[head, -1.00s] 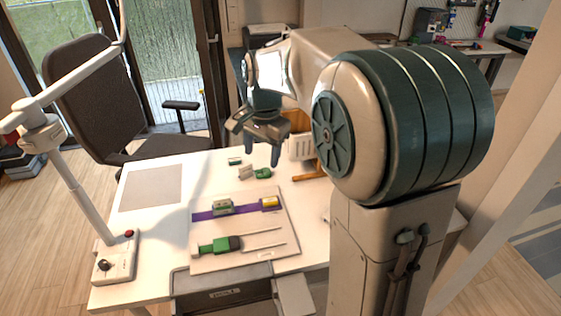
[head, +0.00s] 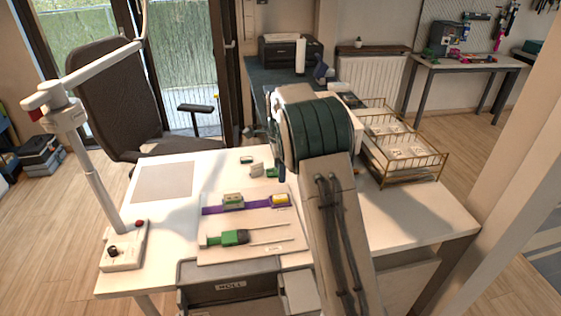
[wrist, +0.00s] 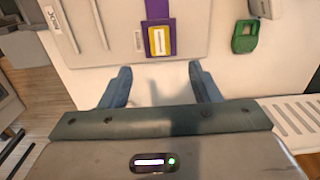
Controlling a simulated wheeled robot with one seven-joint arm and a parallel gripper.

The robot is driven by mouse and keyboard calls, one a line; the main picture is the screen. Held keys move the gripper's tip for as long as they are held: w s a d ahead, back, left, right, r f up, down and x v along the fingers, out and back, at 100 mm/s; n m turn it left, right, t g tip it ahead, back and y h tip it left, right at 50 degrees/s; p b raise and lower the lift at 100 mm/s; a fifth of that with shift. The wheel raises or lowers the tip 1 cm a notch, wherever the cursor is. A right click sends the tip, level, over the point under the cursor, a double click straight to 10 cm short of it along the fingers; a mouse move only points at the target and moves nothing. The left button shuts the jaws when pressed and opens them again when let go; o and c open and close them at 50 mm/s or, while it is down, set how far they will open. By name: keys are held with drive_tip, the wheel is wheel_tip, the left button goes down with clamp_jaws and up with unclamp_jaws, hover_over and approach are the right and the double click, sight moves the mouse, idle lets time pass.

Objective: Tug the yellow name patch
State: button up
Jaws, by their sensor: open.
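The yellow name patch (head: 280,199) sits at the right end of a purple strap (head: 245,206) on a pale board (head: 215,252). In the wrist view the patch (wrist: 158,50) shows at the top, yellow with a white centre, at the end of the purple strap (wrist: 157,9). My gripper (wrist: 160,70) is open and empty. Its two blue-grey fingers stand left and right of the patch's line, with the patch ahead of the gap, not between them. In the head view my arm hides most of the gripper.
A green buckle (wrist: 244,36) lies on the white table beside the board. A green-handled tool (head: 234,237) with thin rods lies on the board. A lamp base (head: 124,246) stands at the left; a wire basket (head: 412,165) is at the right.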

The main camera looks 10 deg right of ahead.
sight(280, 196)
wheel_tip(280, 196, down, 11)
drive_tip(key=shift+r+p, duration=0.1)
drive_tip(key=shift+p, duration=0.2)
drive_tip(key=shift+c, duration=0.3)
clamp_jaws()
